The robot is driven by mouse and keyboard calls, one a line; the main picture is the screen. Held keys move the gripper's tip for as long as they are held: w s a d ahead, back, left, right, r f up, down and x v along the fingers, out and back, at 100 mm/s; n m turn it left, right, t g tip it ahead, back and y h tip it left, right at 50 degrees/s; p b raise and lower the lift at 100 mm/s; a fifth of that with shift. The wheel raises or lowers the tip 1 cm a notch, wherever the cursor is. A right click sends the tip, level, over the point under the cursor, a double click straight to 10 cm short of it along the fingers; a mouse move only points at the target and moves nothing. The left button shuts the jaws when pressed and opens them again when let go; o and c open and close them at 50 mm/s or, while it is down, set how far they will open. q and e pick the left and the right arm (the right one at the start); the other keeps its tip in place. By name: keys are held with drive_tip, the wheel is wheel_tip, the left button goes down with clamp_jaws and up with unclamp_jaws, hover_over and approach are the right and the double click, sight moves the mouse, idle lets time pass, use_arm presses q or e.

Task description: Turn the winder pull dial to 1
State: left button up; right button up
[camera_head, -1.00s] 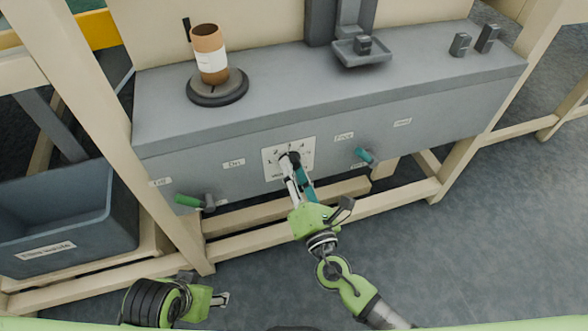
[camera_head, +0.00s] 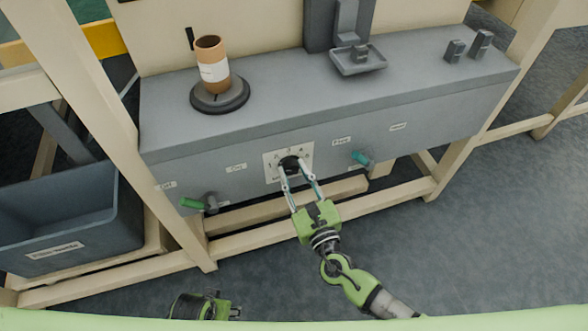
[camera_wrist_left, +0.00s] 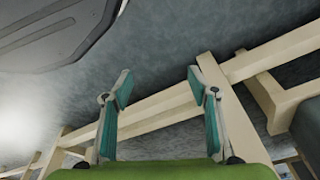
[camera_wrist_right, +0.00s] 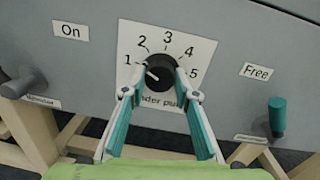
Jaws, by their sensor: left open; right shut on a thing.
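The winder pull dial (camera_wrist_right: 160,72) is a round black knob on a white plate (camera_wrist_right: 205,50) numbered 1 to 5. Its white mark points left, roughly toward the 1. In the head view the dial (camera_head: 289,162) sits on the grey front panel. My right gripper (camera_wrist_right: 160,84) is shut on the dial, one fingertip on each side; it also shows in the head view (camera_head: 293,168). Its fingers hide part of the plate's lower lettering. My left gripper (camera_wrist_left: 160,85) is open and empty, low at the bottom of the head view.
A green-handled lever (camera_head: 192,203) is left of the dial, and a teal-handled lever (camera_head: 362,159) is right. A brown roll (camera_head: 211,62) stands on a round base on top. A grey bin (camera_head: 75,215) is at the left. Wooden beams (camera_head: 300,215) run below the panel.

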drive_tip(key=n+p, duration=0.1)
drive_tip(key=n, duration=0.1)
drive_tip(key=shift+n, duration=0.3)
use_arm(q)
drive_tip(key=s+f, duration=0.3)
drive_tip(key=f, duration=0.3)
drive_tip(key=shift+s+a+p, duration=0.25)
drive_tip(key=shift+p, duration=0.05)
use_arm(e)
drive_tip(key=shift+f+n, duration=0.1)
drive_tip(key=shift+n, duration=0.4)
drive_tip(key=o, duration=1.1)
drive_tip(key=v, duration=1.2)
use_arm(q)
drive_tip(key=shift+r, duration=0.1)
use_arm(e)
drive_tip(key=shift+d+r, duration=0.15)
drive_tip(key=shift+r, duration=0.05)
